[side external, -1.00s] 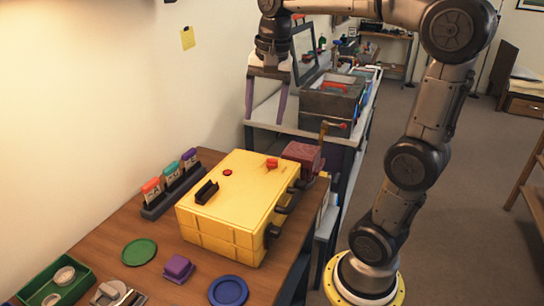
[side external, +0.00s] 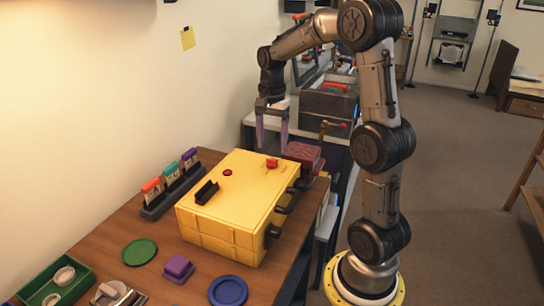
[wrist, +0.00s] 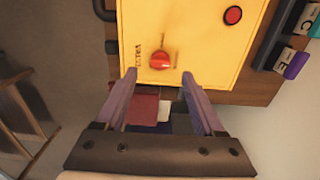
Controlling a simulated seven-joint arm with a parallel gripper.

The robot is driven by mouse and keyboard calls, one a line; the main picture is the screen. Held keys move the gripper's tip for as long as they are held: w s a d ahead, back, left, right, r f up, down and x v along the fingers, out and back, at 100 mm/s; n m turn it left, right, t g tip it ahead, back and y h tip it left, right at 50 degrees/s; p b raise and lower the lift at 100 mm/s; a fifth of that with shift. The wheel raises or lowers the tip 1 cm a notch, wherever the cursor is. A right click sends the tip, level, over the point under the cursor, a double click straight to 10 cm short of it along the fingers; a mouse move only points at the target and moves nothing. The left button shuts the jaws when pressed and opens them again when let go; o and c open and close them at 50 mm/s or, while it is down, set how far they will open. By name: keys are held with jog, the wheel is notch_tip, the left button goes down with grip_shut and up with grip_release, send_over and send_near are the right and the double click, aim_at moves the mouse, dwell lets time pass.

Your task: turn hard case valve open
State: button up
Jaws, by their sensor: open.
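The yellow hard case (side external: 235,205) lies shut on the wooden table, with latches and a handle on its right side. Its red valve knob (side external: 272,163) sits on the lid near the far edge, and a round red button (side external: 227,172) is also on the lid. In the wrist view the red valve knob (wrist: 160,61) shows just beyond my fingertips, between small marks on the yellow lid (wrist: 195,35). My gripper (side external: 272,146) is open and empty, pointing down above the far edge of the case. Its purple fingers (wrist: 168,82) are apart and not touching the knob.
A dark red block (side external: 304,157) stands right behind the case. A rack of labelled cards (side external: 172,190) stands left of it. A green disc (side external: 139,252), a purple block (side external: 178,268) and a blue disc (side external: 228,291) lie in front. A grey toolbox (side external: 328,100) is farther back.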

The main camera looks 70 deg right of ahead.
aim_at(272, 159)
jog(key=shift+f, duration=2.55)
grip_shut()
